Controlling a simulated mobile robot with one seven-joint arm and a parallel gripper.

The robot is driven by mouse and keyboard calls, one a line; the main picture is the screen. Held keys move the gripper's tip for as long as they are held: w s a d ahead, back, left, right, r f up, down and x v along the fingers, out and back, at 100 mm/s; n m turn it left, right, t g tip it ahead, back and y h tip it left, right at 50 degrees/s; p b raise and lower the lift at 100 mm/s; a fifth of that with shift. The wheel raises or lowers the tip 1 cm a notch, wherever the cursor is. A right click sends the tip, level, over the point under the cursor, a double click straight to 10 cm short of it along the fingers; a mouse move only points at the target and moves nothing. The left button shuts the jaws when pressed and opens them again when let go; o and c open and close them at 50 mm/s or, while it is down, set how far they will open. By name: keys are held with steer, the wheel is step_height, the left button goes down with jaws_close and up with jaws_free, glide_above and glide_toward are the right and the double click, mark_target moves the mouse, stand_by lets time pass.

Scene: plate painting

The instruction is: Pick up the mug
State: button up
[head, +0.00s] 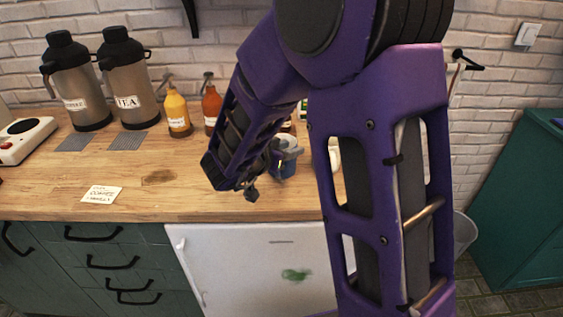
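A blue-grey mug (287,158) stands on the wooden counter in the head view, just right of the end of my purple arm. My arm hides part of its left side. My gripper (256,182) is small and dark in this view, close to the left of the mug and low over the counter. The arm link covers much of the gripper. I cannot tell whether its fingers touch the mug, or whether they are open or shut.
Two flasks (74,85) (128,80), a yellow bottle (178,113) and an orange-red bottle (212,108) stand at the back. A hotplate (20,138) is at far left. A paper note (101,195) lies near the front edge. The counter's front left is mostly clear.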

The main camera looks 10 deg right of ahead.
steer(key=shift+w+d, duration=0.15)
steer(key=shift+w, duration=0.05)
jaws_close()
steer(key=shift+s+f, duration=0.1)
steer(key=shift+f, duration=0.05)
stand_by(1.2)
